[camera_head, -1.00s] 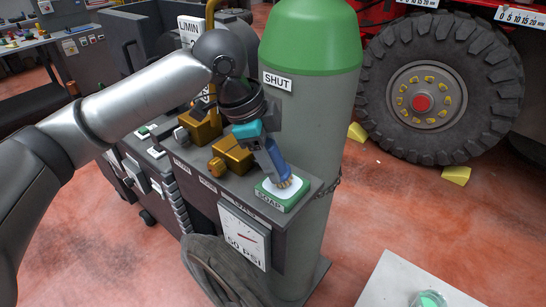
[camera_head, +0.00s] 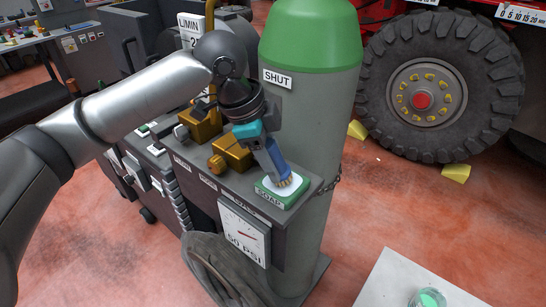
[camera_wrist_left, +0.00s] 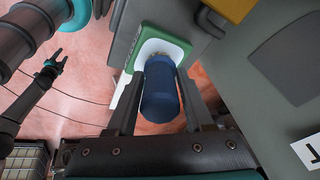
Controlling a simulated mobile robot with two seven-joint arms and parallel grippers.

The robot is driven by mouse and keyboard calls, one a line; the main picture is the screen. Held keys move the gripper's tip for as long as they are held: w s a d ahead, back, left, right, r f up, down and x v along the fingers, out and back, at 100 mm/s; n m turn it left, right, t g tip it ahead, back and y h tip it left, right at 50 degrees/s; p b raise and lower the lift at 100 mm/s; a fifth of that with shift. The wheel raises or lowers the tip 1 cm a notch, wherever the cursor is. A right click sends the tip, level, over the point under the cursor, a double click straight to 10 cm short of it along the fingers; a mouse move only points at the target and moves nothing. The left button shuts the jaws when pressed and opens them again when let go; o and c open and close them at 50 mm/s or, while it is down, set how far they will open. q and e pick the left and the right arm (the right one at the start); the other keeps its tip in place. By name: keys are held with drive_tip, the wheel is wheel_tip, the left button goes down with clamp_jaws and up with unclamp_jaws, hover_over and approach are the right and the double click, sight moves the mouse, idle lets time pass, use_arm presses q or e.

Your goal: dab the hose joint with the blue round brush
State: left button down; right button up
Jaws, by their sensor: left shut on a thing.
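My left gripper (camera_head: 268,143) is shut on the blue round brush (camera_head: 272,160). The brush tilts down to the right and its pale bristles are at the white pad of the green soap dish (camera_head: 283,205). In the left wrist view the blue brush (camera_wrist_left: 160,92) lies between the two fingers, its far end over the white pad of the soap dish (camera_wrist_left: 178,48). Whether the bristles press on the pad is hard to tell. My right gripper (camera_wrist_left: 50,67) shows small and open at the left of the wrist view. I cannot make out the hose joint for certain.
Brass fittings (camera_head: 230,155) stand on the cart top left of the soap dish. A tall grey cylinder with a green top (camera_head: 310,35) rises close behind the brush. A gauge plate (camera_head: 243,235) and a coiled hose (camera_head: 215,272) are below. A white table (camera_head: 390,285) stands at lower right.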

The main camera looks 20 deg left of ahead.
sight(273, 141)
use_arm(q)
drive_tip(key=shift+s+f+p, duration=0.1)
drive_tip(key=shift+f+p, duration=0.1)
drive_tip(key=shift+p, duration=0.35)
idle(1.8)
wheel_tip(273, 141, up, 8)
drive_tip(key=p, duration=0.9)
drive_tip(key=shift+f, duration=0.35)
idle(0.4)
